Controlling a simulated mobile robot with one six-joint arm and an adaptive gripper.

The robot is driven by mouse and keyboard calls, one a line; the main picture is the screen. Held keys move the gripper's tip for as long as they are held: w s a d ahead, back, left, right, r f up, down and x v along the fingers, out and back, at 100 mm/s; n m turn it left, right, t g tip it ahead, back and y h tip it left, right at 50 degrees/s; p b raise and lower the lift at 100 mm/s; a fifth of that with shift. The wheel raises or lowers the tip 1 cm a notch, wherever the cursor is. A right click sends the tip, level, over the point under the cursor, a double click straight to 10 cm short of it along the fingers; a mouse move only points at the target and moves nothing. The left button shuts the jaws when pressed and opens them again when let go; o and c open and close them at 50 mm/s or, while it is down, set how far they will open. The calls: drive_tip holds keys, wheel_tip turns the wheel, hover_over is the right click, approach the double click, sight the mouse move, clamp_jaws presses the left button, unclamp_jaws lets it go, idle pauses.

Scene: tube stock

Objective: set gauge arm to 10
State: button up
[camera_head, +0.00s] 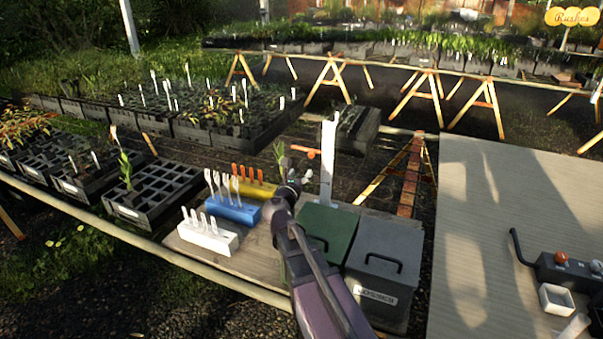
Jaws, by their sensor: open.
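A white upright post (328,165) stands behind the green box, and a short orange arm (304,151) sticks out from its left side; these look like the gauge and its arm. Any scale marks or numbers are too small to read. My gripper (293,180) is at the end of my dark arm, low and left of the post, just below the orange arm in the picture. It is small and partly hidden by my own wrist, but it is open and holds nothing I can see. I cannot tell whether it touches anything.
White (208,238), blue (233,209) and yellow (255,188) label blocks stand left of my arm. A green lidded box (325,228) and a grey lidded box (384,268) stand right. A dark device (568,272) and white dish (556,299) sit on the right table (485,210).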

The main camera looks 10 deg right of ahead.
drive_tip(key=c, duration=0.8)
drive_tip(key=shift+r+m, duration=0.15)
drive_tip(key=shift+m, duration=0.15)
clamp_jaws()
drive_tip(key=w+a+r+m+g+p, duration=0.1)
drive_tip(key=m+p, duration=0.4)
drive_tip(key=m, duration=0.9)
drive_tip(key=w+a+r+m+g+p, duration=0.2)
drive_tip(key=a+r+m+p, duration=0.2)
drive_tip(key=m, duration=1.1)
drive_tip(key=shift+w+r+m+h+p, duration=0.35)
drive_tip(key=shift+r+p, duration=0.15)
drive_tip(key=shift+r, duration=0.25)
